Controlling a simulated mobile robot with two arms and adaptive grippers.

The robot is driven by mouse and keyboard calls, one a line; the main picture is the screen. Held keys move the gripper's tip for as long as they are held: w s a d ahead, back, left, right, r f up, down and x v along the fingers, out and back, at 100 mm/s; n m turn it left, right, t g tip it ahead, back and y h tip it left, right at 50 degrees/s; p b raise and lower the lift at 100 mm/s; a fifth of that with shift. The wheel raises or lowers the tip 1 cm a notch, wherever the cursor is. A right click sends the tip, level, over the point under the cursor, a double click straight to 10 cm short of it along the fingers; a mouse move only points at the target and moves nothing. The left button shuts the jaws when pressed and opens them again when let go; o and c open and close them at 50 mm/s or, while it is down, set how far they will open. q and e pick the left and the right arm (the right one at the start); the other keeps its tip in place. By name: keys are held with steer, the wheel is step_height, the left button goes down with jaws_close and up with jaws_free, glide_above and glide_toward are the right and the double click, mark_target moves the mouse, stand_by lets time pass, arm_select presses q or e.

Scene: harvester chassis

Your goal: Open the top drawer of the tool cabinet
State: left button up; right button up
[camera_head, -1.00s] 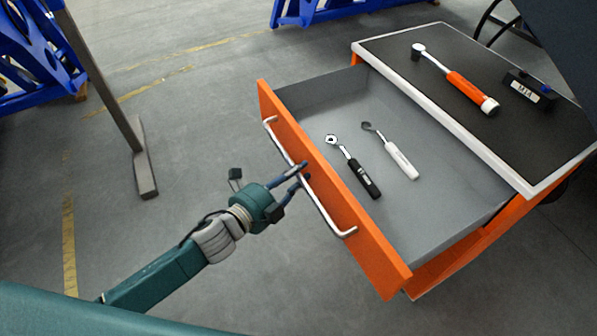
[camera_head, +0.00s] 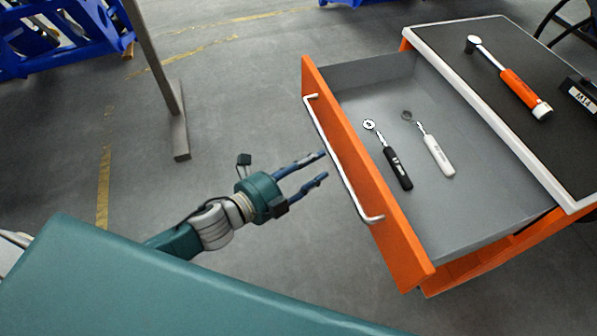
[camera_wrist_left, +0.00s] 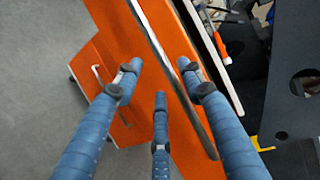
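The orange tool cabinet (camera_head: 470,264) stands at the right in the head view, its top drawer (camera_head: 362,82) pulled well out. Two ratchet wrenches lie in the drawer, one with a black handle (camera_head: 397,168) and one with a white handle (camera_head: 438,156). The silver bar handle (camera_head: 337,160) runs along the drawer's orange front. My left gripper (camera_head: 325,166) is open and empty, a little left of the handle and apart from it. In the left wrist view, the spread blue fingers (camera_wrist_left: 160,85) face the orange front and the bar handle (camera_wrist_left: 178,75). My right gripper is not in view.
The black cabinet top holds an orange-handled tool (camera_head: 520,90) and a small black box (camera_head: 580,94). A grey post with a foot (camera_head: 180,135) and blue frames (camera_head: 60,40) stand at the left. Grey floor is clear between post and drawer.

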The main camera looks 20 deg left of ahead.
arm_select(q)
steer(key=shift+v, duration=2.5)
steer(key=w+a+f+n+g+y, duration=0.1)
steer(key=a+f+n+y, duration=0.45)
steer(key=f, duration=1.05)
steer(key=s+a+f+n+g+y, duration=0.1)
steer(key=s+a+f+n+g, duration=0.2)
steer(key=f, duration=0.5)
steer(key=s+a+f+n+y, duration=0.1)
steer(key=s+a+f+n, duration=0.3)
steer(key=a+f, duration=0.3)
steer(key=s+f+n+g, duration=0.3)
steer(key=s+f+n, duration=0.1)
steer(key=s+f, duration=0.6)
steer(key=s+d+f+n+g, duration=0.3)
steer(key=s+f, duration=0.3)
steer(key=s, duration=0.4)
steer(key=s+d+f+n+g, duration=0.2)
steer(key=s+f, duration=0.4)
steer(key=s, duration=0.5)
steer(key=shift+s+d+f+n+g+y, duration=0.15)
steer(key=shift+s+d+n+g+y, duration=0.2)
steer(key=shift+n, duration=0.2)
